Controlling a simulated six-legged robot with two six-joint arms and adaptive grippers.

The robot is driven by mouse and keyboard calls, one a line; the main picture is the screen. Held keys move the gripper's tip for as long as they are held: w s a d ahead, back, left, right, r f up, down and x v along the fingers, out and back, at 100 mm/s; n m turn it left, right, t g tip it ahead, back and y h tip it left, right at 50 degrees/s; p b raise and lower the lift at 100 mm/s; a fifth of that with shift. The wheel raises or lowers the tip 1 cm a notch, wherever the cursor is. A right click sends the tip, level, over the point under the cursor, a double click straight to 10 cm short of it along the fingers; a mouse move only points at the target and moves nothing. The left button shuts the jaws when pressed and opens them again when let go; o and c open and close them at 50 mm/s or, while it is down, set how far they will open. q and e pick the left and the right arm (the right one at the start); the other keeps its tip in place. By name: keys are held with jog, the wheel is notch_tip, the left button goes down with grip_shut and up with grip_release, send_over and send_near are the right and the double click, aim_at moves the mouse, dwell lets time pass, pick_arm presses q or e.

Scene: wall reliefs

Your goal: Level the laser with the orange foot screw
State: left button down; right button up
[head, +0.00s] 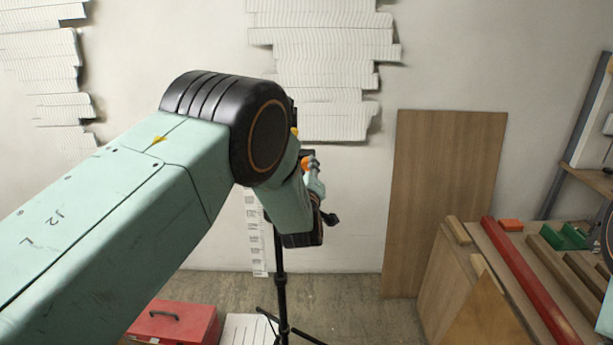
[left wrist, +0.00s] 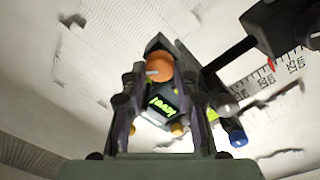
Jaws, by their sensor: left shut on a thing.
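The orange foot screw (left wrist: 159,66) sits between the fingertips of my left gripper (left wrist: 160,72) in the left wrist view, and the gripper is shut on it. In the head view the orange screw (head: 306,164) shows just past my left wrist, beside the left gripper (head: 311,172). Below the screw in the wrist view is the laser's small dark display (left wrist: 163,104) with green characters that I cannot read surely. The rest of the laser is mostly hidden by my arm and fingers. A black tripod (head: 281,290) stands beneath it. My right gripper is not in view.
A printed scale strip (head: 254,232) is on the wall behind the tripod. White layered reliefs (head: 325,50) hang above. A red toolbox (head: 172,322) is on the floor. A plywood board (head: 440,190) leans on the wall, and a bench at the right holds a red bar (head: 525,275).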

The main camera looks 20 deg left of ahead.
pick_arm(q)
jog(key=n+b, duration=0.1)
jog(key=n, duration=0.3)
jog(key=shift+b, duration=0.4)
jog(key=n+b, duration=0.2)
jog(key=n, duration=0.2)
jog(key=shift+n, duration=0.4)
jog(key=n+b, duration=0.2)
jog(key=n, duration=0.3)
jog(key=shift+w+d+r+y+b, duration=0.1)
jog(key=shift+y+b, duration=0.2)
jog(key=shift+r+n, duration=0.1)
jog(key=shift+n, duration=0.3)
jog(key=c, duration=1.5)
grip_release()
jog(key=o, duration=0.5)
jog(key=shift+w+f, duration=0.1)
jog(key=shift+f, duration=0.15)
